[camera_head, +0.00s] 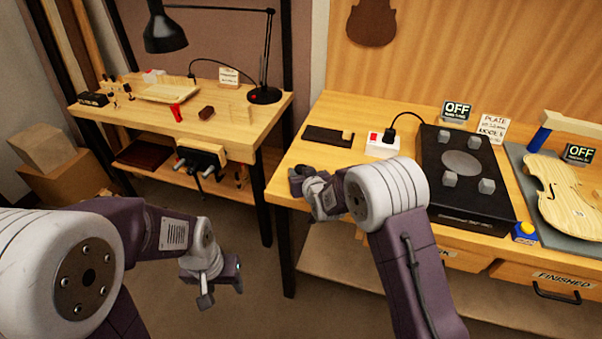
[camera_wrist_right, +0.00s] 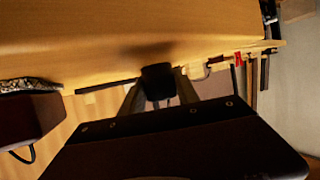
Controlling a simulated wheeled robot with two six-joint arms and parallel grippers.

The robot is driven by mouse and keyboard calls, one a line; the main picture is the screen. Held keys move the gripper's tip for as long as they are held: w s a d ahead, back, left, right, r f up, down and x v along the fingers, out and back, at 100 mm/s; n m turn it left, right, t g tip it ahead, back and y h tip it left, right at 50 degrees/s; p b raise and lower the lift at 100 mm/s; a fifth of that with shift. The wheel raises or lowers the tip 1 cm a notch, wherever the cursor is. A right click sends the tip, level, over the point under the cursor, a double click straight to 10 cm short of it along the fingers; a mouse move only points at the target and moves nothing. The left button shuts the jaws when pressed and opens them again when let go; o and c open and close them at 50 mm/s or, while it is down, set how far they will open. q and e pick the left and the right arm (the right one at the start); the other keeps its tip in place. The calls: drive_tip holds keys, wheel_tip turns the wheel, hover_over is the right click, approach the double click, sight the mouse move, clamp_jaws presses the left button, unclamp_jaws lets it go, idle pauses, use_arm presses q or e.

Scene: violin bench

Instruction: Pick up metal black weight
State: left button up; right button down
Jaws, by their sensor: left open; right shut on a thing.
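The black weight (camera_wrist_right: 158,78) shows in the right wrist view as a small dark block between the two fingers. My right gripper (camera_head: 298,181) is shut on it at the front left edge of the right bench. In the head view the weight is hard to tell apart from the dark fingers. A shadow lies on the wood beside it; I cannot tell whether it touches the bench top. My left gripper (camera_head: 222,285) is open and empty, hanging low in front of the gap between the benches.
The right bench (camera_head: 300,150) holds a dark tray (camera_head: 322,137), a white power socket (camera_head: 382,145), a black plate (camera_head: 455,200) with several grey cubes, and a violin body (camera_head: 567,190). A second bench (camera_head: 240,130) with a lamp (camera_head: 165,33) stands at the back left.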

drive_tip(key=shift+r, duration=0.2)
drive_tip(key=shift+r, duration=0.3)
drive_tip(key=r, duration=0.4)
drive_tip(key=shift+w+d+p, duration=0.2)
drive_tip(key=shift+d+p, duration=0.15)
drive_tip(key=shift+d, duration=0.05)
drive_tip(key=w+d+r+p, duration=0.2)
drive_tip(key=d+r, duration=0.4)
drive_tip(key=d, duration=0.4)
drive_tip(key=shift+w+d, duration=0.2)
drive_tip(key=shift+w, duration=0.25)
